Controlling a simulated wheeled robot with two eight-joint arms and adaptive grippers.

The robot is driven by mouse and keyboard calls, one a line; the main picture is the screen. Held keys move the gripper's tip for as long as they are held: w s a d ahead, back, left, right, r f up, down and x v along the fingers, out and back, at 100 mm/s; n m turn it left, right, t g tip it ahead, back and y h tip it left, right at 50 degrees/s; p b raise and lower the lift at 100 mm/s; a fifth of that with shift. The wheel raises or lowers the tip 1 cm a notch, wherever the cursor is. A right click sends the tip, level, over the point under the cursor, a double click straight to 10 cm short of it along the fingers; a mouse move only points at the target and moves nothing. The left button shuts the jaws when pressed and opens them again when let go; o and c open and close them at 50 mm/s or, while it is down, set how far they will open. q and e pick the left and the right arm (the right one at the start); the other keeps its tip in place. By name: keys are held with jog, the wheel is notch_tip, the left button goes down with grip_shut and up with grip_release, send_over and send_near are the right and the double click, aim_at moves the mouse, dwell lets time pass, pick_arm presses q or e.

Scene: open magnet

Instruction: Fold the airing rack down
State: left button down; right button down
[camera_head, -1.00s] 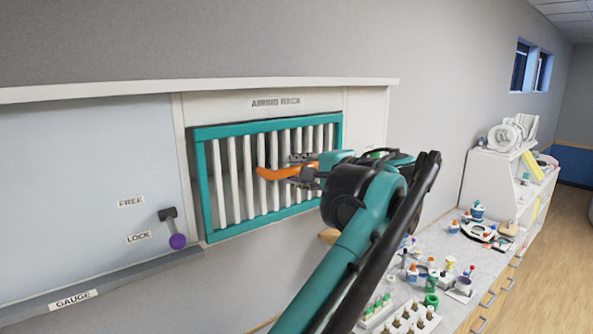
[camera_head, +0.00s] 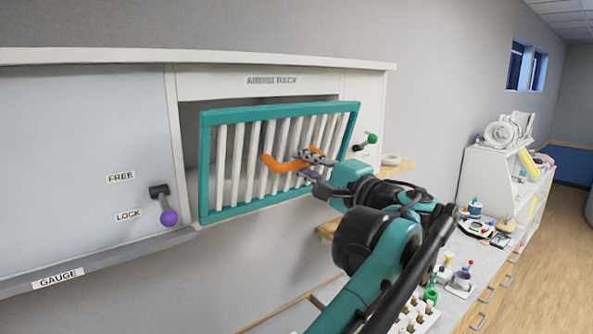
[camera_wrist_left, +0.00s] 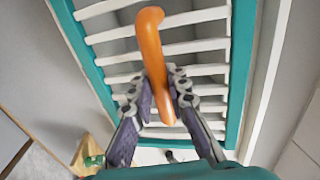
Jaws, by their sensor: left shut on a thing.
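The airing rack (camera_head: 212,165) is a teal frame with white slats. Its top leans out from the wall opening, and its lower edge stays near the wall. An orange handle (camera_head: 273,163) sticks out from its slats. My left gripper (camera_head: 312,163) is shut on the orange handle. In the left wrist view, the gripper fingers (camera_wrist_left: 165,98) close around the handle (camera_wrist_left: 152,50) from both sides, with the rack's slats (camera_wrist_left: 205,68) behind. My right gripper is not in view.
A purple-knobbed lever (camera_head: 168,216) sits by the FREE and LOCK labels at left. A green-knobbed lever (camera_head: 371,139) is right of the rack. A small wooden shelf (camera_head: 398,166) juts out below it. A cluttered counter (camera_head: 468,255) stands at right.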

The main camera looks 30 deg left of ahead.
pick_arm(q)
jog(key=d+f+t+y+b, duration=0.1)
jog(key=f+y+b, duration=0.1)
jog(key=f+b, duration=0.4)
jog(key=s+d+f+t+y+b, duration=0.1)
jog(key=d+f+y+b, duration=0.1)
jog(key=f+b, duration=0.3)
jog(key=shift+s+d+f+t+y+b, duration=0.35)
jog(key=shift+f+y, duration=0.35)
jog(key=shift+f, duration=1.55)
jog(key=shift+w+a, duration=0.1)
jog(key=c, duration=1.5)
grip_release()
jog(key=shift+d, duration=0.2)
jog(key=shift+o, duration=0.2)
jog(key=shift+d+r, duration=0.1)
jog(key=shift+d, duration=0.05)
